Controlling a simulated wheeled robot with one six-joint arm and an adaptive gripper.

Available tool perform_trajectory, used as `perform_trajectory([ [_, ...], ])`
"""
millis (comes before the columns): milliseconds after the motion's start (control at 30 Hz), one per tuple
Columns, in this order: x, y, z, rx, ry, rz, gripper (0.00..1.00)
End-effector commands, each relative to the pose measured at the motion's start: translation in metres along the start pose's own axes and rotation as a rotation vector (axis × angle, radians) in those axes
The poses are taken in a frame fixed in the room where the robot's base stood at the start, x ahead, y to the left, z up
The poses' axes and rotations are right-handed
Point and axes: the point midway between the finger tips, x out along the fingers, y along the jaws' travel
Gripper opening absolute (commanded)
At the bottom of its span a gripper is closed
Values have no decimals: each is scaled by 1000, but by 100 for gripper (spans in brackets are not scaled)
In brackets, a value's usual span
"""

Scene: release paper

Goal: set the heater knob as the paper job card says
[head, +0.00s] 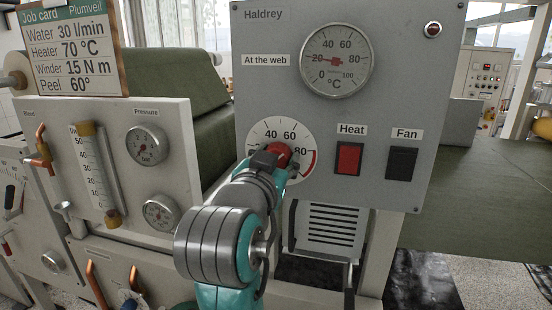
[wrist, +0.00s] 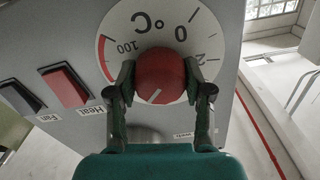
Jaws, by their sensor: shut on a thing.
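The job card (head: 70,50) at upper left in the head view reads "Heater 70 °C". The red heater knob (wrist: 161,72) sits on a white dial (wrist: 118,24) marked in °C. The dial also shows in the head view (head: 262,130), with 40, 60 and 80 visible. My gripper (wrist: 160,82) is shut on the knob, one finger on each side. In the upside-down wrist view the knob's white line points down and slightly left. My gripper covers the numerals there, so the exact setting cannot be read.
On the Haldrey panel (head: 408,65), a round "At the web" gauge (head: 337,82) has its needle near 20. A red Heat switch (head: 348,158) and a black Fan switch (head: 402,162) sit right of the dial. Pressure gauges (head: 147,145) and a flow tube are at left.

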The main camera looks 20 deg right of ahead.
Motion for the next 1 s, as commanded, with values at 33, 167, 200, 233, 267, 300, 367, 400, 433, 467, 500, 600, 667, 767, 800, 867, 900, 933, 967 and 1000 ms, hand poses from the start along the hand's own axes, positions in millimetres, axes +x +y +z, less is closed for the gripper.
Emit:
perform_trajectory([
  [33, 0, 0, 2, 25, -4, 1, 16],
  [167, 0, 0, 2, 92, -4, 1, 16],
  [200, 0, 0, 2, 108, -5, 1, 16],
  [233, 0, 0, 2, 118, -5, 1, 16],
  [267, 0, 0, 2, 129, -5, 1, 16],
  [300, 0, 0, 2, 139, -5, 1, 16],
  [367, 0, 0, 2, 154, -5, 1, 16],
  [400, 0, 0, 2, 161, -5, 1, 16],
  [433, 0, 0, 2, 165, -5, 2, 16],
  [467, 0, 0, 2, 168, -5, 2, 16],
  [500, 0, 0, 2, 172, -5, 2, 16],
  [600, 0, 0, 2, 177, -5, 2, 16],
  [667, 0, 0, 2, 178, -5, 2, 16],
  [767, 0, 0, 2, 177, -5, 2, 16],
  [800, 0, 0, 2, 177, -5, 2, 16],
  [867, 0, 0, 2, 177, -5, 2, 16],
  [900, 0, 0, 2, 177, -5, 2, 16],
  [933, 0, 0, 2, 177, -5, 2, 56],
  [967, 0, 0, 2, 176, -5, 2, 63],
  [1000, 0, 0, 2, 177, -4, 2, 73],
])
